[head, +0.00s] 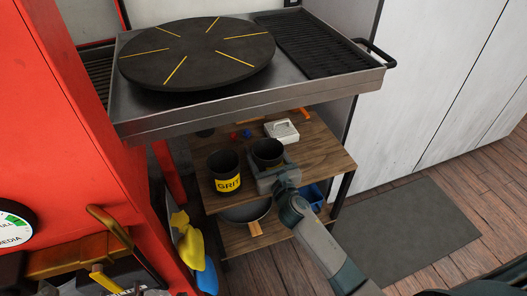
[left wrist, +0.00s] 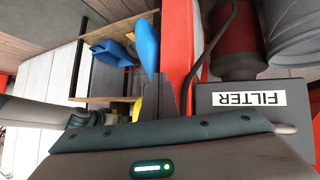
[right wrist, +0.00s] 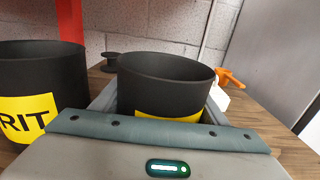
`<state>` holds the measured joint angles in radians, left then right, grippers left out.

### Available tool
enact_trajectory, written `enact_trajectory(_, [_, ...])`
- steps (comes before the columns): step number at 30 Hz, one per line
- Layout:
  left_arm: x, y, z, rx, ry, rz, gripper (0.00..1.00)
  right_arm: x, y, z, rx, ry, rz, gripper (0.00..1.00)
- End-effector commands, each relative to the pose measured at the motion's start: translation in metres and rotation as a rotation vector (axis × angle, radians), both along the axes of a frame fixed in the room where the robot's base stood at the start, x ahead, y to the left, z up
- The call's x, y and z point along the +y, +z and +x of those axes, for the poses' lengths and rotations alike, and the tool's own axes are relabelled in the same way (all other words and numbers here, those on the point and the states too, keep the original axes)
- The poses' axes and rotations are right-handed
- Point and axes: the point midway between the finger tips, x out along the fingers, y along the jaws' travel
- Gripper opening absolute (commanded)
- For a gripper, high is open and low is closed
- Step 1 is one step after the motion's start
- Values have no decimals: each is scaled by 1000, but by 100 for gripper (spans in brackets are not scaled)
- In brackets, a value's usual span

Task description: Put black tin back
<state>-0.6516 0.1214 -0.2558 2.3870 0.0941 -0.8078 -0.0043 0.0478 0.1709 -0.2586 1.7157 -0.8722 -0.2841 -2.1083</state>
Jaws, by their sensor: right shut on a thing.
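A black tin (head: 267,150) with a yellow label is on the upper wooden shelf, or just above it; I cannot tell if its base touches. My right gripper (head: 268,168) is shut on this tin. In the right wrist view the tin (right wrist: 165,85) is upright or slightly tilted, with a finger on each side and its label mostly hidden. A second black tin, labelled GRIT (head: 224,165), stands on the shelf to its left, close but apart. My left gripper (left wrist: 172,98) shows only in the left wrist view, fingers together and empty, near a dark box labelled FILTER (left wrist: 258,98).
A white box (head: 282,131) and small red and blue items sit behind the tins. The wooden shelf (head: 325,155) has free room at right. A steel-framed table (head: 250,110) with a round black plate overhangs it. A pan and blue bin are below. A red cabinet stands left.

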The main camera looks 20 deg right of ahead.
Motion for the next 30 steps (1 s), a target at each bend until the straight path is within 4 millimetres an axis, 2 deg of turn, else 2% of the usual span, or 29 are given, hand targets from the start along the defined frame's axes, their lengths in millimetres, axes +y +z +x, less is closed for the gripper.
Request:
enact_trajectory(12, [-2,3,3,-24,1,-5,0,0,-2,0,0,0,0,9])
enact_trajectory(13, [-2,4,4,-28,0,-6,0,0,-2,0,0,0,0,70])
enact_trajectory(15, [-2,5,4,-31,1,-7,0,0,-2,0,0,0,0,86])
enact_trajectory(30, [-1,2,1,-7,-1,-2,0,0,1,0,0,0,0,86])
